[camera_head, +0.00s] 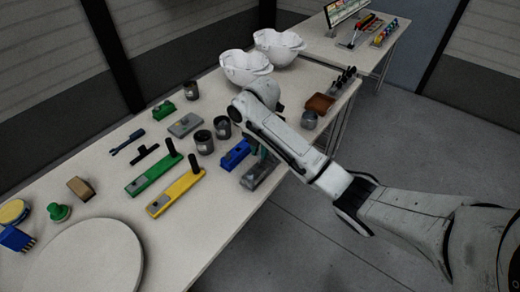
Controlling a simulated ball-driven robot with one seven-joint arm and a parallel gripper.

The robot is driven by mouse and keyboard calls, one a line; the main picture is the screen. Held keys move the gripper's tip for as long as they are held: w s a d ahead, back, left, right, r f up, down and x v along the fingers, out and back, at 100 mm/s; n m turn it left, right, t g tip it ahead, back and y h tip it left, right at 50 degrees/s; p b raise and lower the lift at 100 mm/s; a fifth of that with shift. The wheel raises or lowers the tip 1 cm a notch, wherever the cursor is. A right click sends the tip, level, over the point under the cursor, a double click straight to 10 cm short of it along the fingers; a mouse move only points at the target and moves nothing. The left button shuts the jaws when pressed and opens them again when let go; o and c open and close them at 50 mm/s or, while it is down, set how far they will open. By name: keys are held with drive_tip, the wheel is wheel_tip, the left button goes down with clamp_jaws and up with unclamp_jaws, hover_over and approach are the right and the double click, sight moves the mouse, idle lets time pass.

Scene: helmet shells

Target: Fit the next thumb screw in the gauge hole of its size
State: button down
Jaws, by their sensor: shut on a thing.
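My gripper (262,154) is mostly hidden by my own arm at the table's front edge. It is shut on what I take for a thumb screw, too covered to make out. Just below it is a grey block (258,177); whether they touch I cannot tell. A blue block (236,154) lies to its left. A green bar (150,178) and a yellow bar (174,196) lie further left, each with an upright black handle at its far end. I cannot tell which piece bears the gauge holes. Several black-topped pieces (346,76) stand in a row at the back right.
Dark cups (204,141) and a grey block (185,125) stand left of my arm. Two white helmet shells (246,67) sit behind it. A brown tray (320,103) and grey pot (309,120) are to the right. A round white disc (90,262) lies front left.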

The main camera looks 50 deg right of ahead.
drive_tip(key=shift+f+b, duration=1.1)
drive_tip(key=shift+f, duration=1.6)
idle(2.0)
drive_tip(key=c, duration=0.9)
unclamp_jaws()
wheel_tip(320, 180, up, 9)
drive_tip(key=shift+r+p, duration=0.2)
drive_tip(key=shift+p, duration=0.6)
drive_tip(key=shift+s+r+p, duration=0.1)
drive_tip(key=shift+r+p, duration=0.55)
drive_tip(key=shift+r, duration=0.05)
